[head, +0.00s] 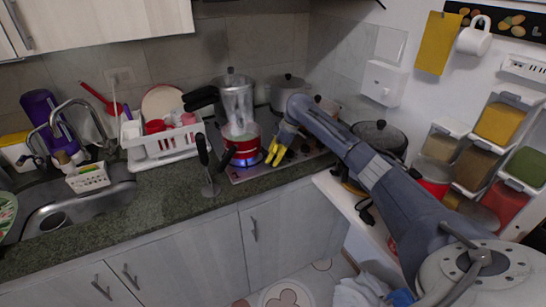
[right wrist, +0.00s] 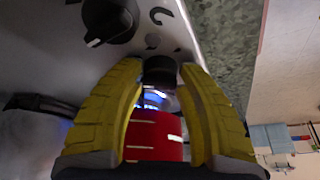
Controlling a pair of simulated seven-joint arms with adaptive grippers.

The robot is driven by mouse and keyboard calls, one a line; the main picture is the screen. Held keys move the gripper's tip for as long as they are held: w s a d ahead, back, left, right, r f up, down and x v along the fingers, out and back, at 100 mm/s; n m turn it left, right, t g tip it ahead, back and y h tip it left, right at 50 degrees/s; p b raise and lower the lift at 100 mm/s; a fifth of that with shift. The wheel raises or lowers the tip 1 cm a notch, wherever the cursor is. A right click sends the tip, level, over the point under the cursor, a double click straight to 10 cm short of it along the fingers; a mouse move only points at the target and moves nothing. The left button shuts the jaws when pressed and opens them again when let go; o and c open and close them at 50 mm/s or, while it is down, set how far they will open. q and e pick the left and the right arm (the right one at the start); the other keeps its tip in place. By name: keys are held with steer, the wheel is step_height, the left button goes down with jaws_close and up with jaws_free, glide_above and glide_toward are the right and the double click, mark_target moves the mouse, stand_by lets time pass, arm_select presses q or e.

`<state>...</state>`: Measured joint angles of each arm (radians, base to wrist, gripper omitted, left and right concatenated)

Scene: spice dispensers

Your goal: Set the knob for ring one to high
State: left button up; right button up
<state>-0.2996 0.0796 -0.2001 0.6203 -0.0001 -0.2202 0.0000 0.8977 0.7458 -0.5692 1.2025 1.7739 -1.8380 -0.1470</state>
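My right gripper (head: 273,157) has yellow fingers and is at the front of the stove (head: 246,172), to the right of the red pot (head: 245,149). In the right wrist view its fingertips (right wrist: 160,69) are on both sides of a small black knob (right wrist: 160,68). Whether they press on it is unclear. A larger black knob (right wrist: 108,20) with a white pointer mark is beside it on the panel. The panel markings are only partly visible, and no ring number is readable. My left gripper is not in view.
A blue flame shows beside the red pot. A dark-handled utensil (head: 207,165) is left of the stove. A white dish rack (head: 160,144) stands further left. Spice dispensers (head: 499,122) are on the right.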

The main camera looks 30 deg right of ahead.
jaws_close()
steer(key=shift+m+t+h, duration=0.4)
steer(key=shift+m+t, duration=0.1)
steer(key=shift+m, duration=1.1)
steer(key=shift+r, duration=0.1)
steer(key=o, duration=0.6)
jaws_free()
steer(key=shift+c, duration=0.2)
steer(key=v, duration=1.2)
